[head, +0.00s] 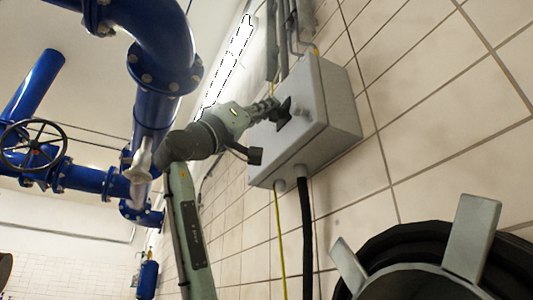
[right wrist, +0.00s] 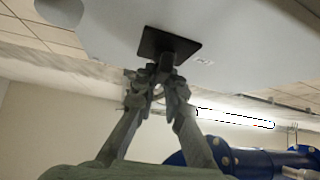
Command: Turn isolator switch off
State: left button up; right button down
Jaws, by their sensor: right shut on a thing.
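The isolator box is a light grey enclosure (head: 330,115) on the tiled wall, right of centre in the head view. Its black switch (head: 283,112) sticks out from the front face. In the right wrist view the switch's square black plate (right wrist: 168,46) shows above the fingers. My right gripper (head: 272,106) reaches the switch from the left. In the right wrist view its fingers (right wrist: 160,80) are closed around the black handle below the plate. The fingers hide part of the handle. My left gripper is not in view.
Blue pipes (head: 154,110) with flanges and a black handwheel (head: 32,145) stand at the left. A black cable (head: 307,235) and a yellow-green wire (head: 279,245) hang below the box. A coiled black hose (head: 400,238) on a metal holder is at lower right.

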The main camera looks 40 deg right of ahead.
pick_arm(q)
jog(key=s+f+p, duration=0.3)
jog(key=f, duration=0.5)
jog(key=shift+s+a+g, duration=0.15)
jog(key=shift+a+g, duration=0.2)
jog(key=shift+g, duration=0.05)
pick_arm(e)
jog(key=shift+s+n+t+y, duration=0.1)
jog(key=shift+n+t+y, duration=1.85)
jog(key=shift+n, duration=1.9)
jog(key=shift+w+n+t+y, duration=0.1)
jog(key=shift+n+t+y, duration=1.8)
jog(key=shift+n, duration=1.9)
jog(key=shift+s+n+t+y, duration=0.1)
jog(key=shift+n+t+y, duration=1.25)
jog(key=shift+n+t, duration=1.85)
jog(key=shift+n+g, duration=0.65)
jog(key=c, duration=1.6)
grip_release()
jog(key=shift+d, duration=0.1)
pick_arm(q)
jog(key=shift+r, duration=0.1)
